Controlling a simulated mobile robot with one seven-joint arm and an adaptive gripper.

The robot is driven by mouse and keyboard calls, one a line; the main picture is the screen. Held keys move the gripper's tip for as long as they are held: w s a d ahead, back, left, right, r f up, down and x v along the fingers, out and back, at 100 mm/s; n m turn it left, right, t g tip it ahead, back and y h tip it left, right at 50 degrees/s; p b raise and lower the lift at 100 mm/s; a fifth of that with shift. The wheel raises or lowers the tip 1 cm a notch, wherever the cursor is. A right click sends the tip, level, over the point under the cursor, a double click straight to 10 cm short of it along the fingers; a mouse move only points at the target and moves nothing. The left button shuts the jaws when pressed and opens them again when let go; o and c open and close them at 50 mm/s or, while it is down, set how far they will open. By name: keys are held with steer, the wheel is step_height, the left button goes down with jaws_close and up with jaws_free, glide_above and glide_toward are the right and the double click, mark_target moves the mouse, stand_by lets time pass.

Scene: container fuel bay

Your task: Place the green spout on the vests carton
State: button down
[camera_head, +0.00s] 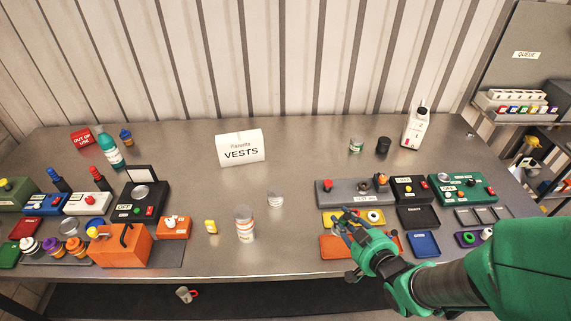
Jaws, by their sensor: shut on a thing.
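The vests carton (240,149) is a white box lettered "VESTS", standing at the back centre of the metal table. My gripper (345,224) is low over the front right of the table, above the yellow tray (338,214) and the orange tray (329,246). It is to the right of the carton and nearer the front edge. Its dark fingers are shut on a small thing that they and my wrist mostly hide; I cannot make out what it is. I cannot pick out the green spout for certain. A green ring (467,239) lies on the purple tray at the right.
A white-and-orange tub (245,229) and a pale lid (275,199) stand between my gripper and the left cluster. An orange toolbox (122,250) and devices crowd the left. A grey panel (346,192) lies behind my gripper. The table around the carton is clear.

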steer(key=shift+w, duration=0.15)
steer(key=w+a+r+n+g+y+p, duration=0.1)
steer(key=w+a+r+p, duration=0.3)
steer(key=w+a, duration=0.9)
steer(key=w+a+r+n+g+y+p, duration=0.1)
steer(key=w+a+r+n+y+p, duration=0.2)
steer(key=w+a, duration=1.1)
steer(key=shift+w+a+r+n+p, duration=0.35)
steer(key=shift+w+n+p, duration=0.35)
steer(key=shift+w, duration=0.25)
steer(key=w+a, duration=0.1)
steer(key=w, duration=0.4)
steer(key=w+a+f, duration=0.1)
steer(key=w+a, duration=0.1)
steer(key=w, duration=0.3)
steer(key=w+a, duration=0.2)
steer(key=w, duration=0.3)
steer(key=shift+a+f, duration=0.2)
steer(key=shift+a, duration=0.05)
steer(key=shift+f, duration=0.1)
